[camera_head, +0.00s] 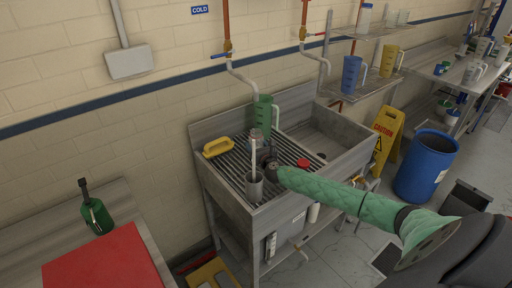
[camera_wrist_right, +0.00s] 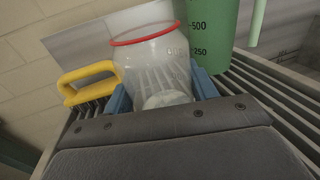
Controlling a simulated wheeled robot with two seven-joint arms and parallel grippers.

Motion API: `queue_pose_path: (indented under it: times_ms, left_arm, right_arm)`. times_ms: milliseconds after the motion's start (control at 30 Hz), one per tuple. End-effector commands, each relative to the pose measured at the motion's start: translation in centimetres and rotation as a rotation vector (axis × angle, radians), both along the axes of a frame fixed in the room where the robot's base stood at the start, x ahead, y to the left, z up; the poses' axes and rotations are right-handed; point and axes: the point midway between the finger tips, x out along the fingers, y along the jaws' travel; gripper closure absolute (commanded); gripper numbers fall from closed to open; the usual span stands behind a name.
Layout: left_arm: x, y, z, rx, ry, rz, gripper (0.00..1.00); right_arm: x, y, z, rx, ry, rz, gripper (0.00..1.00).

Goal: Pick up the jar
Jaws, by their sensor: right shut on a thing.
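The jar (camera_wrist_right: 155,65) is clear, with a red rim and faint scale marks. In the right wrist view it stands between the two blue fingers of my right gripper (camera_wrist_right: 163,92), which is shut on it. In the head view my right arm comes in from the right, wrapped in green, and its gripper (camera_head: 264,152) is over the slatted drainboard. The jar shows there only as a small, partly hidden shape (camera_head: 257,136). I cannot tell whether its base touches the slats. My left gripper is not in view.
A green measuring jug (camera_head: 265,112) stands close behind the jar. A yellow-handled item (camera_head: 217,147) lies to its left. A metal cup (camera_head: 254,187) holding a pale stick stands in front. A red-topped item (camera_head: 303,163) is to the right, beside the sink basin (camera_head: 335,135).

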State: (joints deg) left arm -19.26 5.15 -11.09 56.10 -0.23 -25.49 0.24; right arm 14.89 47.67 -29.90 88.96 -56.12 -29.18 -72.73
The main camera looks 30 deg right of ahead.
Motion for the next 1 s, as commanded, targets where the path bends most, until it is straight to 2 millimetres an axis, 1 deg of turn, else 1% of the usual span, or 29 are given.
queue_pose_path:
  times_ms: [167,267,333,367,467,700,900,1000]
  left_arm:
    - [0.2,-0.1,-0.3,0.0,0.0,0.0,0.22]
    - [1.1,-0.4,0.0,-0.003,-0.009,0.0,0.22]
    - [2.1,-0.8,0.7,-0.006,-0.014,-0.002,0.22]
    - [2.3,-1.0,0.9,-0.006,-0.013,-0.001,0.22]
    - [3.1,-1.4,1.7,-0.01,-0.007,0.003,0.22]
    - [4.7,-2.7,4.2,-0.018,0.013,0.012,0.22]
    - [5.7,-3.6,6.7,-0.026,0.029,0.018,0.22]
    - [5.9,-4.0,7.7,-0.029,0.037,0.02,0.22]
  right_arm:
    - [0.0,-0.1,1.2,-0.002,-0.003,0.001,0.7]
    - [0.1,-0.1,2.6,-0.002,-0.004,0.001,0.7]
    - [0.1,-0.1,3.9,-0.002,-0.005,0.001,0.7]
    - [-0.2,-0.3,4.2,-0.002,-0.003,0.001,0.7]
    - [-1.5,-1.3,4.8,-0.004,0.001,0.0,0.7]
    - [-4.4,-3.8,7.0,-0.005,0.0,0.0,0.7]
    - [-6.6,-5.5,8.8,-0.004,0.001,0.0,0.7]
    - [-7.5,-6.1,9.5,-0.004,0.001,0.0,0.7]
